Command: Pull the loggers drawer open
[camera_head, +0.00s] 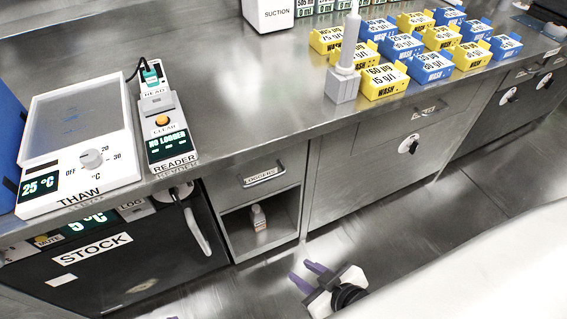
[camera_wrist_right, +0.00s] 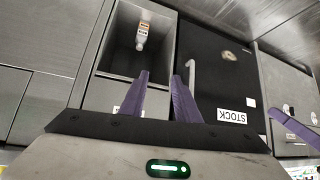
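The loggers drawer (camera_head: 283,181) is a small grey steel front with a bar handle (camera_head: 264,176) and a label, under the bench above an open cubby. It looks shut. In the right wrist view, which is upside down, its front (camera_wrist_right: 100,96) shows partly behind my fingers. My right gripper (camera_head: 298,269) has purple fingers and is open and empty, low in front of the cabinets and apart from the handle. Its fingers also show in the right wrist view (camera_wrist_right: 160,75).
The cubby holds a small white bottle (camera_head: 258,218). Left of it stands the dark STOCK fridge (camera_head: 130,262) with a protruding handle (camera_head: 197,232). A wider drawer unit (camera_head: 360,178) is on the right. The reader (camera_head: 166,140) and thaw plate (camera_head: 80,120) sit on the bench above. Floor before the cabinets is clear.

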